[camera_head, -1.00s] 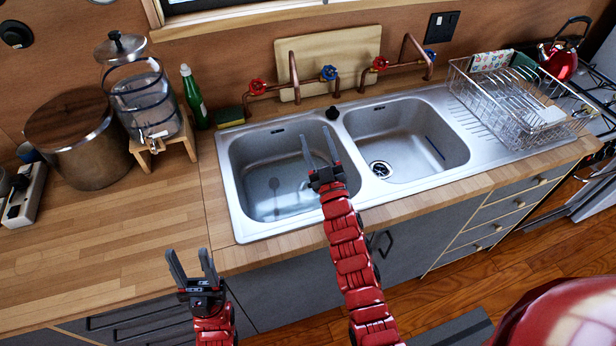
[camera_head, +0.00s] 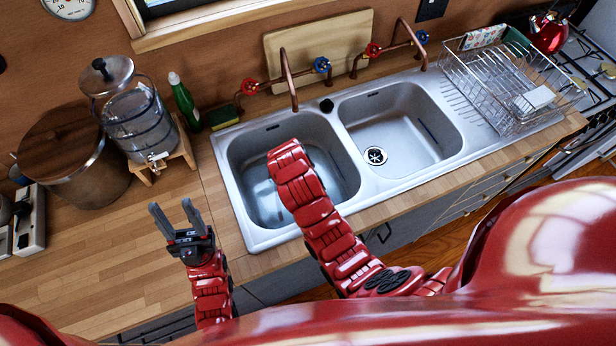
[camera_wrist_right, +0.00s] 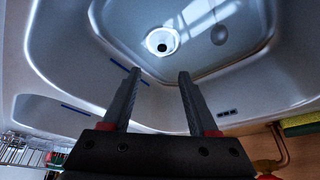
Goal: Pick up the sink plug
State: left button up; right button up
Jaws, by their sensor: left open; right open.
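A small black round thing that looks like the sink plug (camera_head: 326,105) sits on the back rim of the steel sink (camera_head: 256,236), between the two basins. I cannot make it out in the right wrist view. My right arm reaches over the left basin, and in the head view it hides its own gripper. In the right wrist view my right gripper (camera_wrist_right: 159,72) is open and empty, its fingers over the basin with a pale drain (camera_wrist_right: 162,41) beyond them. My left gripper (camera_head: 178,215) is open and empty above the wooden counter, left of the sink.
Copper taps (camera_head: 288,80) with red and blue handles rise behind the sink. A green bottle (camera_head: 184,103) and a sponge (camera_head: 222,117) stand at its back left, beside a glass dispenser (camera_head: 140,120). A wire dish rack (camera_head: 510,85) stands on the right. The counter's left front is clear.

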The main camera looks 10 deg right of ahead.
jog(key=b+x, duration=0.1)
jog(key=x, duration=0.8)
jog(key=shift+w, duration=0.1)
jog(key=shift+w+d+f+b, duration=0.2)
jog(key=shift+f+b, duration=0.1)
jog(key=shift+f, duration=0.25)
jog(key=shift+b+x, duration=0.5)
jog(key=shift+x, duration=2.05)
jog(key=shift+w+a+r, duration=0.1)
jog(key=shift+w+a, duration=0.05)
jog(key=shift+a, duration=0.05)
grip_shut()
